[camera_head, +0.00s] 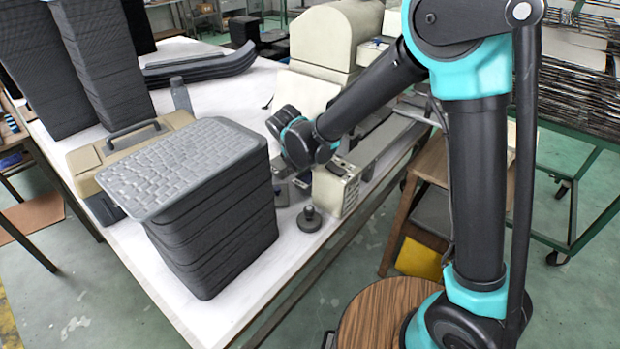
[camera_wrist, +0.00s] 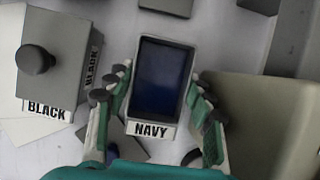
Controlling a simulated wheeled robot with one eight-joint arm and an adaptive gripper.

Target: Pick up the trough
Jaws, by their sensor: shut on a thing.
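The trough (camera_wrist: 157,82) is an open, grey-rimmed rectangular tray with a dark blue inside. A white label reading NAVY is on its near end in the wrist view. My gripper (camera_wrist: 158,74) has one finger along each long side of it and is shut on it. In the head view my wrist hangs over the white table, and I cannot make out the trough or fingertips there. Whether the trough is clear of the table cannot be told.
Left of the trough stands a grey block with a dark knob (camera_wrist: 36,60), labelled BLACK. A beige rounded body (camera_wrist: 265,125) is close on the right. In the head view, a tall dark stack with a grey textured top (camera_head: 185,168) and a beige case (camera_head: 125,150) stand left.

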